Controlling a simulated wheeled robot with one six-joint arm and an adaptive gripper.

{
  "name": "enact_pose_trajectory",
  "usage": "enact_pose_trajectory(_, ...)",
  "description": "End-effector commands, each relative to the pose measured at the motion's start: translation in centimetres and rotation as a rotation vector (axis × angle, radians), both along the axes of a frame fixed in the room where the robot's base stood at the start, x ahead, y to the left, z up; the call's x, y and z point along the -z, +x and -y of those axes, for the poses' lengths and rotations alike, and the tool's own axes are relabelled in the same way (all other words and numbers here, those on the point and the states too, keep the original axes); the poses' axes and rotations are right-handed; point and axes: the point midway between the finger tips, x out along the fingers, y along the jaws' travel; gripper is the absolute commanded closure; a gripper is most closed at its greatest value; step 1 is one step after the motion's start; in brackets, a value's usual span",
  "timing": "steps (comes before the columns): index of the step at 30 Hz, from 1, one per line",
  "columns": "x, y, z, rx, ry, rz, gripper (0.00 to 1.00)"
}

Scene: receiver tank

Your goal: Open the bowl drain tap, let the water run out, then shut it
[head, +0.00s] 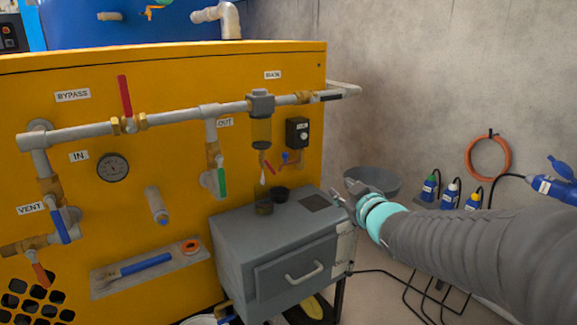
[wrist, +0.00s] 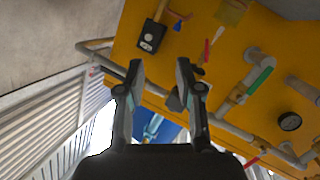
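The amber filter bowl (head: 261,132) hangs from the grey filter head (head: 261,101) on the yellow panel's upper pipe. A small tap with a red lever (head: 270,167) sits under the bowl, with a pale tip (head: 262,178) pointing down. The lever slants down to the right; I cannot tell if water runs. My gripper (head: 341,190) is to the right of and below the tap, apart from it. In the wrist view its fingers (wrist: 160,78) are apart, with nothing seen between them. That view is roughly upside down.
A grey cabinet (head: 290,240) with dark cups (head: 264,207) on top stands below the tap. A black box (head: 298,133) and a blue-handled fitting (head: 287,157) are right of the bowl. A green lever (head: 221,181) is to its left. A grey basin (head: 374,178) lies behind my gripper.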

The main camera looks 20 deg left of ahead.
Motion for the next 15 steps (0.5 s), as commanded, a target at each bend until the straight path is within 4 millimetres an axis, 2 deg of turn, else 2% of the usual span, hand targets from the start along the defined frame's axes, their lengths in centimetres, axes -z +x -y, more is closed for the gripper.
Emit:
enact_pose_trajectory(1,0.4,0.5,-2.4,-0.07,0.008,0.031,0.65)
enact_pose_trajectory(3,0.4,0.6,-5.2,-0.158,0.024,0.08,0.65)
enact_pose_trajectory(6,0.5,0.3,-8.1,-0.254,0.048,0.128,0.65)
enact_pose_trajectory(9,0.6,0.1,-9.7,-0.31,0.064,0.155,0.65)
enact_pose_trajectory(15,0.6,0.6,-11.2,-0.337,0.073,0.169,0.65)
